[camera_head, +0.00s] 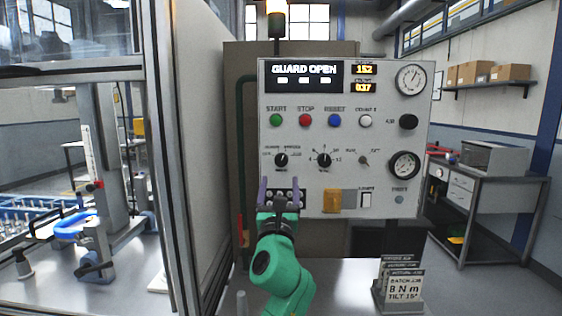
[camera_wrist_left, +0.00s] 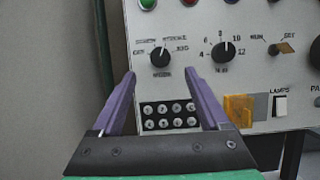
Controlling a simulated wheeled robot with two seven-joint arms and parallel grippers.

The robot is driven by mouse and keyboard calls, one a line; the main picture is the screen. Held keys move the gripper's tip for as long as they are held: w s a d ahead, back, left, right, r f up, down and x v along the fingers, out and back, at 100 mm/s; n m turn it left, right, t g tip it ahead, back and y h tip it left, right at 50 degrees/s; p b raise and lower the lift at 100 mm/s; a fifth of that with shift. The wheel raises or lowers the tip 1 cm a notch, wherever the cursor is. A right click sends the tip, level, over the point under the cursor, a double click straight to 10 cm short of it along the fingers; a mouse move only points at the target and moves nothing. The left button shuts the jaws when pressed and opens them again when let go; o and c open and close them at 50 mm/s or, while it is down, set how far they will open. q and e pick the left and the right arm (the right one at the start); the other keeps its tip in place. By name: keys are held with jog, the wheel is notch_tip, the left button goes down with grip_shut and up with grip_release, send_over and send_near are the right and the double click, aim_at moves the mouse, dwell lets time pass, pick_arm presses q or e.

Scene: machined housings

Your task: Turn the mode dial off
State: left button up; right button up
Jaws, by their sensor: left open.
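A grey-white control panel (camera_head: 345,185) stands ahead of me. A black dial (camera_head: 282,160) ringed by word labels sits at its left; it also shows in the left wrist view (camera_wrist_left: 160,57). It looks like the mode dial, but its words are too small to read. Its white pointer mark points up and to the right. A second black dial (camera_head: 324,160) with numbers around it is to its right. My left gripper (camera_head: 281,188) is open and empty, just below the first dial. In the left wrist view its purple fingertips (camera_wrist_left: 160,76) are apart, with the dial above and between them. My right gripper is out of view.
A black block with several round screws (camera_wrist_left: 170,117) is between and beyond the fingers. Start (camera_head: 276,120), stop (camera_head: 305,120) and reset (camera_head: 334,120) buttons are above the dials. An amber cover (camera_wrist_left: 238,110) and a lamp switch (camera_wrist_left: 280,106) are to the right. A machine frame (camera_head: 165,150) stands left.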

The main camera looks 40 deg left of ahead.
aim_at(281, 164)
pick_arm(q)
jog(key=x, duration=0.5)
jog(key=p+x, duration=0.1)
jog(key=x, duration=0.2)
jog(key=shift+w+a+f, duration=0.2)
jog(key=shift+a+f, duration=0.05)
jog(key=shift+f, duration=0.1)
jog(key=shift+w+r, duration=0.1)
jog(key=shift+r, duration=0.05)
jog(key=shift+c, duration=0.5)
grip_shut()
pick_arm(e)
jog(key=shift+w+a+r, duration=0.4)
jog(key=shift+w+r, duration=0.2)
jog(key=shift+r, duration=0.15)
pick_arm(q)
jog(key=shift+n, duration=0.3)
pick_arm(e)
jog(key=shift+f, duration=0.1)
